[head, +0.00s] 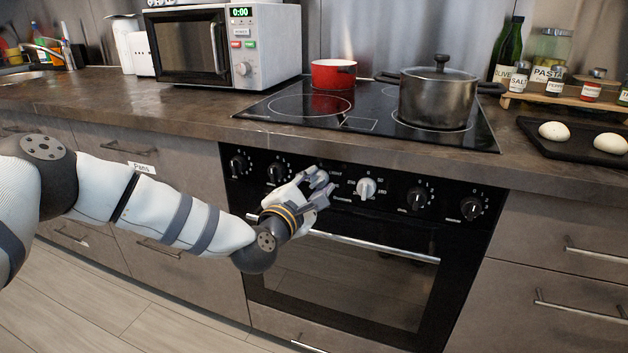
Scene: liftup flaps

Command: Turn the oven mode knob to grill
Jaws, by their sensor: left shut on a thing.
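The oven's black control panel (392,193) runs below the hob, with a row of knobs. My left gripper (322,187) reaches in from the left and is shut at the panel's left-of-middle knob position. The fingers hide the knob they hold, so its pointer angle cannot be seen. Small word labels show just right of the fingers, too small to read surely. A light grey knob (366,188) with small markings stands uncovered just right of the gripper. My right gripper is not in view.
Black knobs sit at the panel's left (237,165) and right (416,198). The oven door handle (372,246) runs just below my gripper. Above are the hob (290,106), a red pot (333,75), a lidded pot (437,97) and a microwave (272,45).

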